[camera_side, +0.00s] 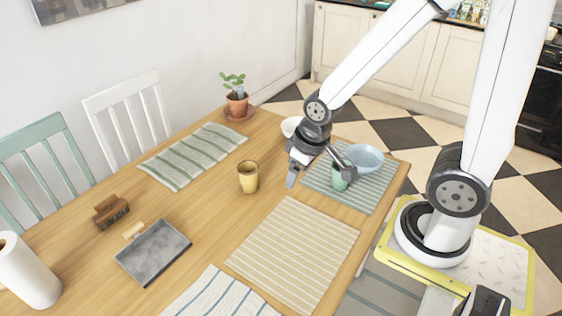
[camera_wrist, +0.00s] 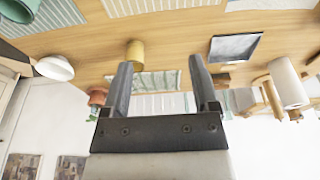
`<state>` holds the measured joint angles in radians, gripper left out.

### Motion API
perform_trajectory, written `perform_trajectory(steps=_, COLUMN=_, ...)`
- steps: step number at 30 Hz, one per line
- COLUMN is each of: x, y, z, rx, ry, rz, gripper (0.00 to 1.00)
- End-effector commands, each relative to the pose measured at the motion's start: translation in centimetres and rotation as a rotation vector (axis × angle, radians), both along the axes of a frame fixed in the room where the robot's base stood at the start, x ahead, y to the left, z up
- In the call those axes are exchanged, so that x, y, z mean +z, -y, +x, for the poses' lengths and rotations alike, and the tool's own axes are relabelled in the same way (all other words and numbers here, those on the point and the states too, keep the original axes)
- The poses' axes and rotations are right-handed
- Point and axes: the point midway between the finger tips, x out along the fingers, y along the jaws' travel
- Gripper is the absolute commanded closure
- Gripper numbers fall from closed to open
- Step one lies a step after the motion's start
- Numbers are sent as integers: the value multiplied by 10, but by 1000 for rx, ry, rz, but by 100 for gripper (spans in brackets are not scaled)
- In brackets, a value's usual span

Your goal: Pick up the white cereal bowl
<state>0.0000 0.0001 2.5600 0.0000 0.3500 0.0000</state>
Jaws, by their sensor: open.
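The white cereal bowl (camera_side: 290,126) stands on the wooden table near its far edge, partly hidden behind my wrist in the side view. In the wrist view the bowl (camera_wrist: 54,68) shows at the upper left, well to the left of my fingers. My gripper (camera_side: 296,178) is above the table, between the yellow cup and the green cup, in front of the bowl. In the wrist view my gripper (camera_wrist: 162,85) has its two fingers spread wide with nothing held between them.
A yellow cup (camera_side: 248,177) stands left of my gripper. A green cup (camera_side: 338,180) and a light blue bowl (camera_side: 365,158) are on the striped mat (camera_side: 362,202) to the right. A potted plant (camera_side: 237,104) is at the back. A slate tray (camera_side: 153,254) lies at the front left.

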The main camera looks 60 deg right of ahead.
Motion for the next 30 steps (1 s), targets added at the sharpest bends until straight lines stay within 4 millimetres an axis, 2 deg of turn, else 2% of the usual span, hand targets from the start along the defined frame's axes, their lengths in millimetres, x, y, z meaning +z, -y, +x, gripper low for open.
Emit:
perform_trajectory(steps=1, x=0, y=0, z=0, rx=0, ry=0, rz=0, gripper=41)
perform_trajectory(steps=2, x=0, y=0, z=0, rx=0, ry=0, rz=0, gripper=51)
perform_trajectory(steps=3, x=0, y=0, z=0, rx=0, ry=0, rz=0, gripper=52)
perform_trajectory(steps=11, x=0, y=0, z=0, rx=-1, ry=0, rz=0, gripper=52)
perform_trajectory(steps=17, x=-2, y=4, z=7, rx=-54, ry=-14, rz=19, gripper=52)
perform_trajectory(steps=23, x=-8, y=18, z=31, rx=-227, ry=-57, rz=84, gripper=52)
perform_trajectory(steps=30, x=-24, y=48, z=72, rx=-540, ry=-128, rz=225, gripper=52)
